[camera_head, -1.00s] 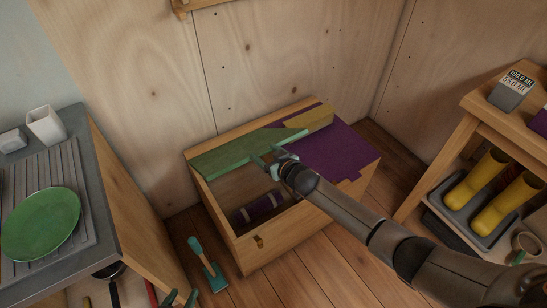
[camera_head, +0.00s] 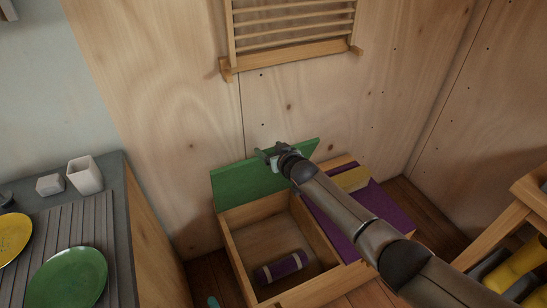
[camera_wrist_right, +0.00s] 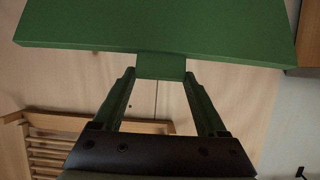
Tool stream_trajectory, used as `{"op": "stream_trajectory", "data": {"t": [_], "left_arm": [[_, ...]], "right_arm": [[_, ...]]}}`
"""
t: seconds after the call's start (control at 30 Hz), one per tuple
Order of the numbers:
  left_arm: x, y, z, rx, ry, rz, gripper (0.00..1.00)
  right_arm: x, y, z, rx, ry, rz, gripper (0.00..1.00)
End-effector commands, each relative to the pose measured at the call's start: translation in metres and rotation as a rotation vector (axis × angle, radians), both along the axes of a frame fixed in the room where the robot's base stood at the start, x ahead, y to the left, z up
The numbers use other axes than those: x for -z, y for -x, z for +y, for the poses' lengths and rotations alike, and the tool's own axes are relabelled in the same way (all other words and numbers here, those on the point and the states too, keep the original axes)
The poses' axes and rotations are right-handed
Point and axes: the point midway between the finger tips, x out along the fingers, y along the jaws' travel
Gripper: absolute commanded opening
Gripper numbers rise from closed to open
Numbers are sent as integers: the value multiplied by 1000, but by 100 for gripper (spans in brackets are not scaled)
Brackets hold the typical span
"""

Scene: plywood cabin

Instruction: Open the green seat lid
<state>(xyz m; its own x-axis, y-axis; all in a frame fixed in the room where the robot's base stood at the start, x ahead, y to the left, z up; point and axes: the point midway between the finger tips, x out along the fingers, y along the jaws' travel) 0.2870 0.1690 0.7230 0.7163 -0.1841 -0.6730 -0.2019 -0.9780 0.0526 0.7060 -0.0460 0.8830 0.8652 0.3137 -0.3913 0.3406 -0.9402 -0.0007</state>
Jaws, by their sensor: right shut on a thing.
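The green seat lid (camera_head: 245,185) stands raised and steeply tilted at the back of the wooden bench box, in front of the plywood wall. My right gripper (camera_head: 270,156) is at the lid's upper edge. In the right wrist view the lid (camera_wrist_right: 160,25) fills the top, and its small green tab (camera_wrist_right: 160,66) sits between the fingers of my right gripper (camera_wrist_right: 160,78). The gripper is shut on the lid. The box (camera_head: 236,262) is open below, with a purple roll (camera_head: 281,266) lying inside. My left gripper is not in view.
A purple lid (camera_head: 345,226) covers the box's right half, with a yellowish block (camera_head: 351,179) at its back. A slatted wooden rack (camera_head: 292,64) hangs on the wall above. A counter with plates (camera_head: 68,280) stands left, a wooden shelf (camera_head: 530,190) right.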

Motion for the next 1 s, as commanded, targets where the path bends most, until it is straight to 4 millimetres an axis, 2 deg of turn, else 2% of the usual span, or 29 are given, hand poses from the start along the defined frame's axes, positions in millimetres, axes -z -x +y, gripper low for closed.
{"op": "stream_trajectory", "data": {"t": [0.03, 0.4, 0.43, 0.67, 1.0], "left_arm": [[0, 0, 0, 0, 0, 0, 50], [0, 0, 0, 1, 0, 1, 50], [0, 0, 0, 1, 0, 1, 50], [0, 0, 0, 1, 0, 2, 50], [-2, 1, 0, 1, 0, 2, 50]], "right_arm": [[-8, -3, 3, -4, -7, -15, 0], [-9, -4, 3, -4, -7, -17, 0], [-10, -4, 3, -4, -7, -17, 76], [-6, -3, 2, -3, -4, -9, 100], [-4, 1, 0, -1, -1, -3, 100]]}}
